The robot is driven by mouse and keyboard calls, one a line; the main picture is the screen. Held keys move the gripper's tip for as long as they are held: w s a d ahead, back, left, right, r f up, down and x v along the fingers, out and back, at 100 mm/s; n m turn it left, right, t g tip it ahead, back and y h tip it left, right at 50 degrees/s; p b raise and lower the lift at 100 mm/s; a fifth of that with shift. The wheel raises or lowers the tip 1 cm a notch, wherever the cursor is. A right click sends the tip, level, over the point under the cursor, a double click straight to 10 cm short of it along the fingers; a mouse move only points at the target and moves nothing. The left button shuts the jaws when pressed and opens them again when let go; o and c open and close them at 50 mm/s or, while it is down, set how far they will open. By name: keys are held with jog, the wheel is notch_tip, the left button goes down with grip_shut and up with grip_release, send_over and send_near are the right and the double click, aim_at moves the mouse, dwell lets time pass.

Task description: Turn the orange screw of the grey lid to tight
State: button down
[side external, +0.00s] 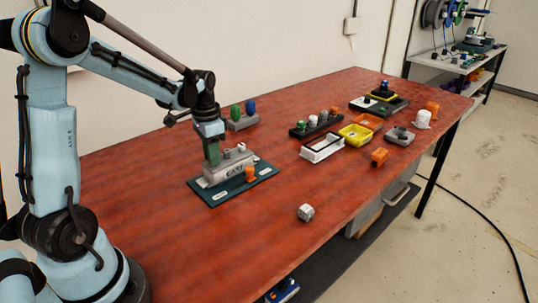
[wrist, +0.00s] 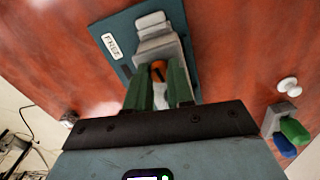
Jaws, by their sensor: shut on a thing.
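The orange screw (wrist: 158,68) shows between my fingertips in the wrist view, with a dark mark on its top. My gripper (wrist: 160,78) has green fingers shut on it, one on each side. In the side view my gripper (side external: 212,160) points straight down at the left end of the grey lid (side external: 233,172), and the screw is hidden there. The grey lid also shows in the wrist view (wrist: 156,28). It sits on a dark teal board (side external: 225,192). I cannot read whether the screw is tight.
A grey holder with green and blue pegs (side external: 243,123) is behind. A small pale cube (side external: 305,212) lies near the front edge. Trays, including a yellow tray (side external: 355,135), stand farther right. The table's left front is clear.

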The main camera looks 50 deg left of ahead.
jog(key=shift+s+m, duration=0.1)
jog(key=shift+m, duration=0.5)
jog(key=c, duration=1)
grip_release()
notch_tip(320, 180, up, 12)
jog(key=shift+r, duration=0.1)
jog(key=s+d+f+n+t, duration=0.1)
jog(key=s+d+t, duration=0.1)
jog(key=d, duration=0.4)
jog(key=s+d+f+n+t, duration=0.1)
jog(key=s+d+f+t, duration=0.1)
jog(key=d, duration=0.3)
jog(key=s+d+f+t, duration=0.1)
jog(key=d+t, duration=0.2)
jog(key=d, duration=0.3)
jog(key=shift+s+d+f+n, duration=0.35)
jog(key=shift+s+n, duration=0.05)
